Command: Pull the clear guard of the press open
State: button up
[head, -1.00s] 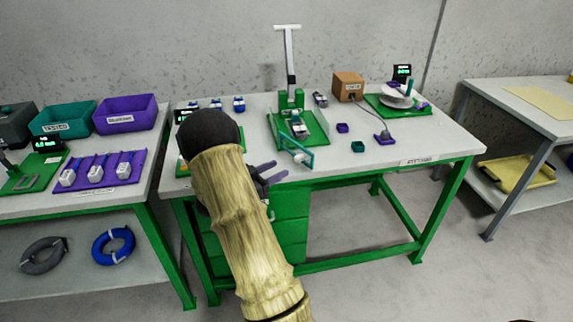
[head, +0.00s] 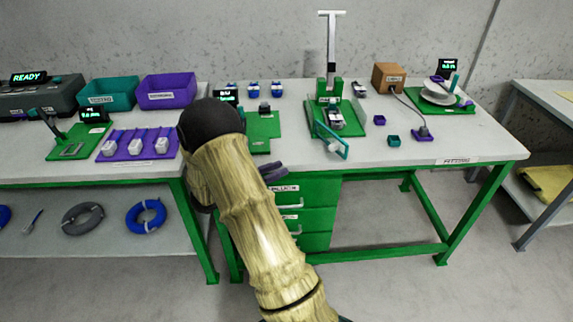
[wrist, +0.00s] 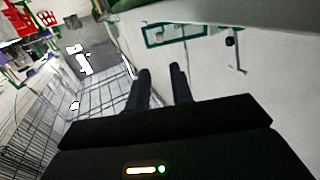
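The press (head: 329,92) stands on a green base on the middle table, with a tall lever and a T-shaped handle above. Its clear guard (head: 331,140) has a teal frame and sticks out at an angle at the front of the base, near the table's front edge. My gripper (head: 274,171) is in front of the table edge, left of the guard and apart from it. In the wrist view, my gripper (wrist: 160,67) shows two dark fingers with an empty gap. A teal frame (wrist: 180,41), apparently the guard, lies beyond the fingertips.
A green fixture plate (head: 262,125) sits left of the press. A brown box (head: 389,77), small teal and purple cups and a spool (head: 438,93) are to its right. Green drawers (head: 303,205) are below the table edge. The left table (head: 40,165) holds bins and a purple rack.

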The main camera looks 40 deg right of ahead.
jog(key=shift+w+r+t, duration=0.1)
jog(key=shift+w+t, duration=0.25)
jog(key=shift+t, duration=0.05)
jog(key=c, duration=0.3)
jog(key=w+t, duration=0.1)
jog(key=w+n+t+y, duration=0.2)
jog(key=shift+w+a+r+t, duration=0.1)
jog(key=shift+a+r+t, duration=0.2)
jog(key=shift+a+t, duration=0.1)
grip_shut()
jog(key=w+a+r+n+t+y, duration=0.1)
jog(key=w+a+n+t+y, duration=0.1)
jog(key=a+n+t+y, duration=0.8)
jog(key=s+a+n+g+y, duration=0.3)
jog(key=s+a+g, duration=0.2)
jog(key=s, duration=0.5)
jog(key=s+a+f+n+g+y, duration=0.1)
jog(key=s+a+n+g+y, duration=0.2)
jog(key=s, duration=0.7)
jog(key=a+n+g, duration=0.1)
jog(key=a+g, duration=0.1)
jog(key=a, duration=0.1)
jog(key=shift+s+f, duration=0.2)
jog(key=shift+f, duration=0.05)
jog(key=shift+d, duration=0.1)
